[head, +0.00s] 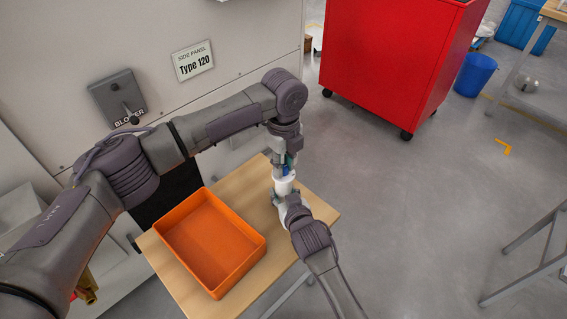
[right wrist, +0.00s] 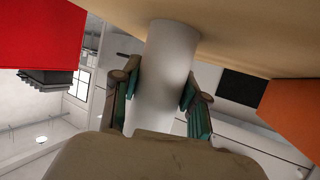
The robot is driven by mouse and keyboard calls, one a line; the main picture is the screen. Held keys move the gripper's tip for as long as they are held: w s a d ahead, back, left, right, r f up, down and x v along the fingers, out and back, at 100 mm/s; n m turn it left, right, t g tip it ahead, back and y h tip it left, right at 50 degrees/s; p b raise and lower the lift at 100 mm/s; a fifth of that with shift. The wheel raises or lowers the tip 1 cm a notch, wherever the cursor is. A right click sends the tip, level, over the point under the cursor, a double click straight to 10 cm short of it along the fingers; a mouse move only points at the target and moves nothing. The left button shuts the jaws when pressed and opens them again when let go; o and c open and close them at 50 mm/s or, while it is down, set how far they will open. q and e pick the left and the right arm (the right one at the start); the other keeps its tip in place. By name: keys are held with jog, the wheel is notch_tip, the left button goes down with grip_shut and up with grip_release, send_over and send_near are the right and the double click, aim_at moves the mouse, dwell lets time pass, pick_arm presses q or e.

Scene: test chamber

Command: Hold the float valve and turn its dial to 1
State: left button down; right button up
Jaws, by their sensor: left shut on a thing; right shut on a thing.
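The float valve (head: 284,186) is a small white body over the right part of the wooden table in the head view. In the right wrist view it is a white cylinder (right wrist: 165,75) between the teal-padded fingers of my right gripper (right wrist: 160,98), which is shut around it. My right gripper (head: 281,200) comes in from below in the head view. My left gripper (head: 283,174) points down from above and is shut on the upper end of the valve. The dial and its markings are hidden by the left fingers, so its setting cannot be read.
An open, empty orange tray (head: 210,243) sits on the wooden table (head: 238,186), left of the valve. A panel with a blower switch (head: 118,97) stands behind. A red cabinet (head: 392,60) on casters is at the back.

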pick_arm(q)
jog(key=n, duration=0.6)
jog(key=shift+d+n, duration=0.1)
jog(key=shift+n, duration=0.3)
jog(key=n, duration=0.4)
jog(key=shift+n, duration=1.6)
jog(key=shift+r, duration=0.1)
pick_arm(e)
jog(key=shift+f, duration=0.1)
pick_arm(q)
jog(key=c, duration=1)
grip_release()
notch_tip(320, 180, up, 12)
jog(key=shift+f, duration=0.1)
